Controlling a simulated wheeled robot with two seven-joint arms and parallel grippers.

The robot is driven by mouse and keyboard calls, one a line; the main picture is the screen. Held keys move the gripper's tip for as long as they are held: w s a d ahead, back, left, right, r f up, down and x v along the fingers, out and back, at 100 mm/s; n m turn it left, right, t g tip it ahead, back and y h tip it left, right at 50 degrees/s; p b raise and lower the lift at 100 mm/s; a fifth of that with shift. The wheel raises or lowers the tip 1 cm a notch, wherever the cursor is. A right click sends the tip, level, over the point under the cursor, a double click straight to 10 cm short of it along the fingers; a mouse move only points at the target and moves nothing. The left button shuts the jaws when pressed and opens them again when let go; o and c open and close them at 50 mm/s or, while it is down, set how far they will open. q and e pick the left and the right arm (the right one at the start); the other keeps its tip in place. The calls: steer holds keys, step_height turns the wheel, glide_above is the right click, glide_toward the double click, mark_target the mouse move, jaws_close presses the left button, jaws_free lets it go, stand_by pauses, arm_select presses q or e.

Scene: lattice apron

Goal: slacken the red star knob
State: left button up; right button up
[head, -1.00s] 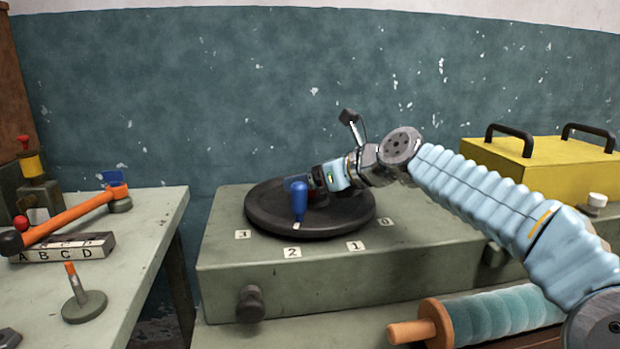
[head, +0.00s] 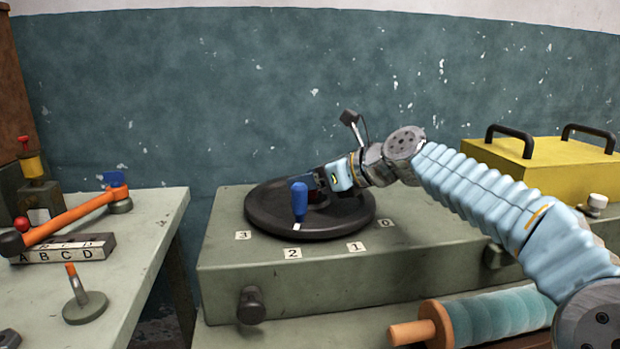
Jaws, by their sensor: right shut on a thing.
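The fingertips are partly hidden behind the blue handle (head: 299,200). My left gripper is not in view.
The plate lies on a grey-green box (head: 330,275) with number tags along its front and a dark knob (head: 250,305). A yellow case (head: 550,160) stands at right, a roller (head: 490,318) lies below. A side bench at left holds an orange lever (head: 75,218).

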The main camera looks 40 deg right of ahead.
steer(key=shift+r+n+g+y+p, duration=0.15)
steer(key=shift+n+g+y+p, duration=0.4)
steer(key=shift+n+y, duration=0.55)
steer(key=shift+n+g+y+p, duration=0.75)
steer(key=shift+n+y+p, duration=0.15)
steer(key=shift+n+y, duration=0.3)
steer(key=shift+n+g+y, duration=0.5)
steer(key=shift+n+y, duration=0.1)
steer(key=shift+n, duration=0.1)
steer(key=shift+n+g+y, duration=1)
steer(key=shift+n+g, duration=0.1)
steer(key=shift+n, duration=0.1)
steer(key=o, duration=0.9)
steer(key=shift+o, duration=0.2)
steer(key=shift+v, duration=3.75)
